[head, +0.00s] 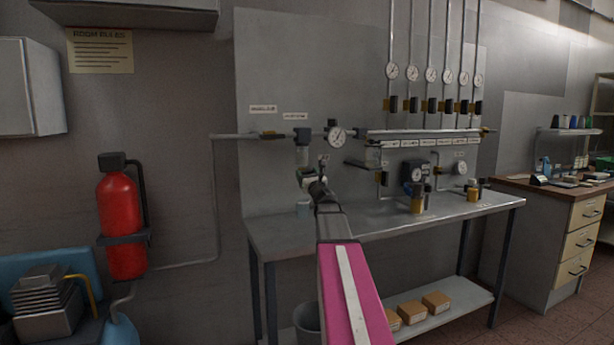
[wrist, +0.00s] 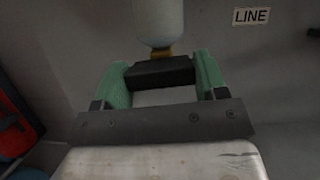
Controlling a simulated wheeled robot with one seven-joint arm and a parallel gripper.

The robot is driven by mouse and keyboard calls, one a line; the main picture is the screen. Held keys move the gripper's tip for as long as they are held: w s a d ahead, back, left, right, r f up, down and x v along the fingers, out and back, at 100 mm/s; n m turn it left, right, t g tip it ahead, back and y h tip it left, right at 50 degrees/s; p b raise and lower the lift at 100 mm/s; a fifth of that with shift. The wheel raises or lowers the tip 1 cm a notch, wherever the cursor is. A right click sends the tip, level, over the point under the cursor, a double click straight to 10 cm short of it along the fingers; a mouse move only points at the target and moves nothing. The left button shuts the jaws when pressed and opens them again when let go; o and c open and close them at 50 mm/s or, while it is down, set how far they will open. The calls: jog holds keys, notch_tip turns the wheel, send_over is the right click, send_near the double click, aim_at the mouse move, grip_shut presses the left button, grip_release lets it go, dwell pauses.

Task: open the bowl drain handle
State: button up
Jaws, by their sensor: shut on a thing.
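A pale, cloudy bowl (wrist: 158,22) hangs at the top of the wrist view, with a brass fitting (wrist: 161,54) at its lower end. A black drain handle (wrist: 160,72) lies crosswise just under the fitting. My gripper (wrist: 163,82) is shut on this handle, with a green finger at each end of it. In the head view the bowl (head: 302,156) hangs from the pipe on the wall panel, and my gripper (head: 312,178) is just below it. The handle cannot be made out there, as my gripper and arm cover that spot.
A grey bench (head: 280,236) stands below the panel. A red cylinder (head: 122,225) is on the left wall. The panel left of the bowl is mostly clear.

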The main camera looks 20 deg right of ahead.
jog(key=n+y, duration=0.2)
jog(key=n, duration=0.2)
jog(key=n+g+y, duration=0.1)
jog(key=n+y, duration=0.1)
jog(key=n, duration=0.2)
jog(key=shift+d, duration=0.1)
jog(key=n+g+y, duration=0.1)
jog(key=n, duration=0.2)
jog(key=n+g, duration=0.1)
jog(key=n, duration=0.2)
jog(key=shift+n+y, duration=0.4)
jog(key=shift+n+g, duration=0.3)
jog(key=o, duration=0.9)
jog(key=shift+o, duration=0.2)
jog(key=v, duration=1)
jog(key=shift+s+d, duration=0.15)
jog(key=shift+s, duration=0.25)
